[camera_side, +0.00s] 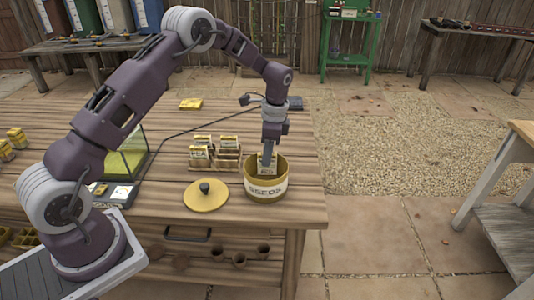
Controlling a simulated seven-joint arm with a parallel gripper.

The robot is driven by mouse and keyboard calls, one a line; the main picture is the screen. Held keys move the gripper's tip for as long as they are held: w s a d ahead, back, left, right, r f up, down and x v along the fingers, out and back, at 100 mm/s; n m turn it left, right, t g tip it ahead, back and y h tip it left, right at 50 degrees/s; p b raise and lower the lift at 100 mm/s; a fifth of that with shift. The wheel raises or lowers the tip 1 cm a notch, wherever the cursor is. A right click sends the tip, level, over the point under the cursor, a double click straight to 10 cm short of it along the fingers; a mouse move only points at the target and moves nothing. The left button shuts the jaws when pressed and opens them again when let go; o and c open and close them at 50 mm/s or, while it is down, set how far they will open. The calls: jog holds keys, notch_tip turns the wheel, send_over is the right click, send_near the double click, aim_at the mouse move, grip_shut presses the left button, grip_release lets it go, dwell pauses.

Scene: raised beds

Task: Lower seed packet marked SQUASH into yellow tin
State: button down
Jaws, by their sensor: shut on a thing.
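The yellow tin (265,190), with a label reading SEEDS, stands open near the right front of the wooden table. My gripper (268,158) points straight down over the tin and is shut on a seed packet (266,168). The packet is upright, and its lower part is inside the tin's mouth, behind the front rim. Its marking is too small to read. I cannot tell whether it touches the bottom of the tin.
A round yellow lid (206,196) with a dark knob lies left of the tin. A wooden rack (226,160) of several seed packets stands behind it. A dark cable (190,133) crosses the table. The table's right edge is close to the tin.

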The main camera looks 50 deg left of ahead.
aim_at(266, 172)
jog(key=shift+f, duration=1.9)
dwell(0.8)
jog(key=c, duration=1.3)
grip_release()
jog(key=r, duration=0.6)
jog(key=shift+w+d+r, duration=0.3)
jog(key=shift+w+r, duration=0.05)
jog(key=s+d+r+n+t, duration=0.1)
jog(key=s+d+r+n, duration=0.1)
jog(key=s+r, duration=0.5)
jog(key=s+d+r+n+t, duration=0.1)
jog(key=s+d+r+t, duration=0.15)
jog(key=r, duration=0.85)
jog(key=s+d+r+n+t, duration=0.1)
jog(key=s+d+n, duration=0.1)
jog(key=s, duration=1)
jog(key=s+d+r+n+t+h, duration=0.1)
jog(key=s+n, duration=0.3)
jog(key=s, duration=0.8)
jog(key=shift+d+r+t, duration=0.55)
jog(key=shift+d+r, duration=0.25)
